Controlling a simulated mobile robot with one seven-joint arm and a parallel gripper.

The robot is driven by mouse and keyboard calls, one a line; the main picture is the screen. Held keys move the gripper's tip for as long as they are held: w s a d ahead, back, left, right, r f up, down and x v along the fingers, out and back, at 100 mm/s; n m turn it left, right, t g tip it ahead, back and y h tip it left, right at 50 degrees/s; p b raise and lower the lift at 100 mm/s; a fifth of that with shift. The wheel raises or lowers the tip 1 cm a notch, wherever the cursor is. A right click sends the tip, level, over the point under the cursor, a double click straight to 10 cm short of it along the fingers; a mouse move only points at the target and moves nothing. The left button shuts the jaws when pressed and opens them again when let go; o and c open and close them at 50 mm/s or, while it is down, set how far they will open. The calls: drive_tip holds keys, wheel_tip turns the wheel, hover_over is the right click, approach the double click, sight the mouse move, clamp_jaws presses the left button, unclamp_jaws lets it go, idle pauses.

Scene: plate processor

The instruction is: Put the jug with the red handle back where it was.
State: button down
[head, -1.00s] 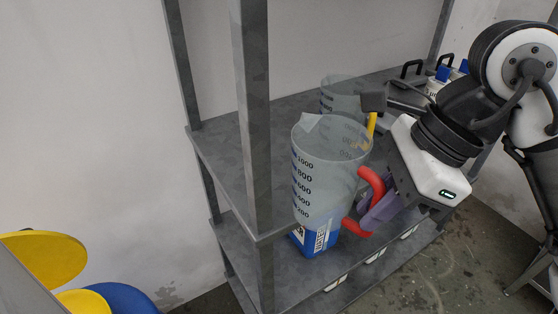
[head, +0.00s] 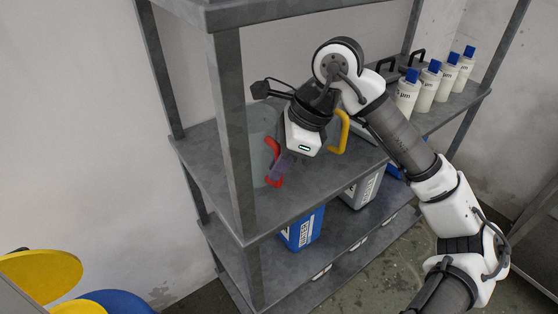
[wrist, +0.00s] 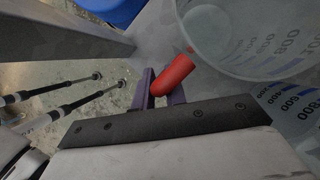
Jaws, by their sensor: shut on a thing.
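The jug with the red handle (head: 260,140) is a clear, upright jug over the middle shelf, partly behind the front post and my arm. My gripper (head: 280,168) is shut on its red handle (head: 274,148). I cannot tell whether its base touches the shelf. In the wrist view, the purple fingers of my gripper (wrist: 162,88) are around the red handle (wrist: 174,80), with the round jug body (wrist: 225,35) at upper right. A second jug has a yellow handle (head: 342,132); its body is mostly hidden by my arm. A marked clear jug (wrist: 300,105) shows at right.
The grey rack's front post (head: 233,140) stands just left of the jug, with an upper shelf (head: 215,14) above. Several blue-capped bottles (head: 428,88) stand on the right of the middle shelf (head: 205,160). A blue container (head: 302,230) and a grey one (head: 362,188) sit below.

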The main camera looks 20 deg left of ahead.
drive_tip(key=shift+f, duration=0.65)
drive_tip(key=c, duration=1.4)
unclamp_jaws()
drive_tip(key=shift+c, duration=0.2)
drive_tip(key=shift+r, duration=0.35)
drive_tip(key=w+d+r+b, duration=0.1)
drive_tip(key=w+d+b, duration=0.1)
drive_tip(key=d, duration=0.4)
drive_tip(key=w+d+r+b, duration=0.1)
drive_tip(key=w+d+b, duration=0.1)
drive_tip(key=w+d, duration=0.2)
drive_tip(key=shift+d+r, duration=0.25)
drive_tip(key=shift+d, duration=0.6)
